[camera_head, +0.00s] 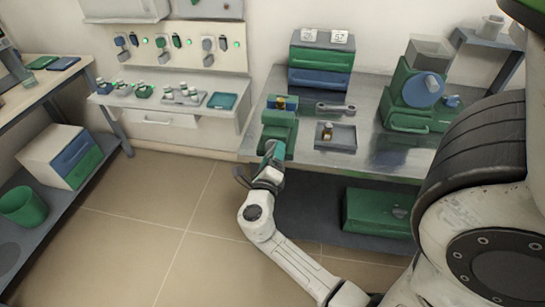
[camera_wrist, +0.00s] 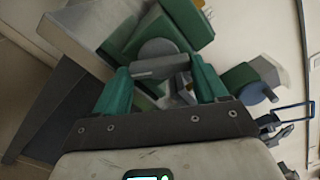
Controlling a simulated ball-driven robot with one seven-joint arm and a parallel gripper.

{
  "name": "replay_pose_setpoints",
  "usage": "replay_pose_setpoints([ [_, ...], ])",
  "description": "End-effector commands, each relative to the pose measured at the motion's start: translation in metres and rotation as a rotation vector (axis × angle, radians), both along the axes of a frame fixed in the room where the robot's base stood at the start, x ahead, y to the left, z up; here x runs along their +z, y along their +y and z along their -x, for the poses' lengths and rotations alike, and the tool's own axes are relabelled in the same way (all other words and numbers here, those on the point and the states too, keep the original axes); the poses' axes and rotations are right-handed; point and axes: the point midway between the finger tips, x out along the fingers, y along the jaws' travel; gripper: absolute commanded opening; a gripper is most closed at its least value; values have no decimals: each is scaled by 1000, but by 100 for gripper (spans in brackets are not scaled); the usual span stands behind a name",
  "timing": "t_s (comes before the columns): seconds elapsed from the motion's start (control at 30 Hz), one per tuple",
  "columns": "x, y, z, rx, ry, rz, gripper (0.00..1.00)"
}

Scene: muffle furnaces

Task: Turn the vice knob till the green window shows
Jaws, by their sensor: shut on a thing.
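The green vice (camera_head: 280,120) stands at the left front edge of the metal bench, with a small brown-yellow piece (camera_head: 281,103) at its top. In the wrist view the vice (camera_wrist: 187,22) is tilted in the picture, and its grey knob (camera_wrist: 160,66) has a bar in front of a round disc. My gripper (camera_head: 272,149) is at the front of the vice. In the wrist view its two green fingers (camera_wrist: 161,72) are shut on the knob's bar from both sides. I cannot make out a green window on the vice.
On the metal bench (camera_head: 368,97), a wrench (camera_head: 335,108) and a tray (camera_head: 345,136) with a small jar lie right of the vice. A green machine with a blue disc (camera_head: 422,90) stands further right. A green box (camera_head: 378,213) sits below.

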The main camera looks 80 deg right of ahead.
Motion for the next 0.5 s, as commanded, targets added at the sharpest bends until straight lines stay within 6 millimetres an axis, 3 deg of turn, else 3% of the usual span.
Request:
replay_pose_setpoints([
  [0.1,0,0,0,1,0,-1,42],
  [0.5,-1,1,-1,3,-81,-8,42],
])
